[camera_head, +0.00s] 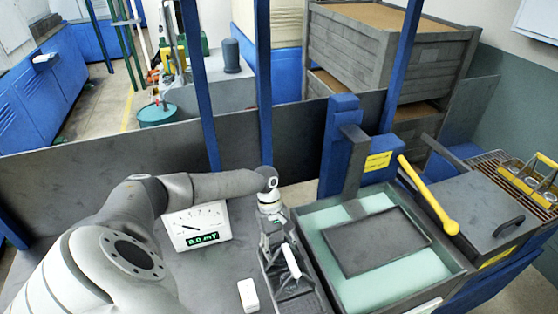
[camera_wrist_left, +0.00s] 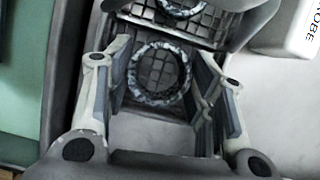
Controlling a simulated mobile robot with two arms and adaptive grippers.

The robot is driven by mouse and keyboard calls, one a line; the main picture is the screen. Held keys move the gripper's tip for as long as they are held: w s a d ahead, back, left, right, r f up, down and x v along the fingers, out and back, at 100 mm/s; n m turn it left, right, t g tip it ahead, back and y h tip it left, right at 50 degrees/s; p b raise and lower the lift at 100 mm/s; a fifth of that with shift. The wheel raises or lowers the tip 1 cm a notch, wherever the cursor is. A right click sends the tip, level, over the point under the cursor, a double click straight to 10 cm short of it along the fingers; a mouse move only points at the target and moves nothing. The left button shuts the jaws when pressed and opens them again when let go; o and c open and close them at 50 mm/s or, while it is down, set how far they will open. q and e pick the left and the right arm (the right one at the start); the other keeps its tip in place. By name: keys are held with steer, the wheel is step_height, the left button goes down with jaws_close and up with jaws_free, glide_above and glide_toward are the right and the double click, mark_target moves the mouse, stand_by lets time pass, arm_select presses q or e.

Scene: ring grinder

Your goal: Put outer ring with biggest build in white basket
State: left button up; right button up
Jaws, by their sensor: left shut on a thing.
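My left gripper (camera_head: 284,258) points down over a dark grated tray (camera_head: 297,300) on the grey bench. In the left wrist view, my left gripper (camera_wrist_left: 163,62) has its two fingers on either side of a metal ring (camera_wrist_left: 159,101) and is shut on it. The ring lies flat to this view, with the grating behind it; I cannot tell whether it is lifted. A second ring (camera_wrist_left: 180,14) lies on the grating further up, partly cut off by the frame. Their sizes are hard to compare here. No white basket is clearly seen. My right gripper is not in view.
A meter (camera_head: 196,225) reading 0.0 mV stands left of the tray.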

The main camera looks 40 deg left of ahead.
arm_select(q)
steer(key=shift+f, duration=0.55)
steer(key=o, duration=0.9)
steer(key=shift+f, duration=0.1)
steer(key=shift+o, duration=0.2)
steer(key=b+v, duration=0.3)
steer(key=v, duration=0.9)
steer(key=shift+b, duration=0.3)
steer(key=shift+s, duration=0.1)
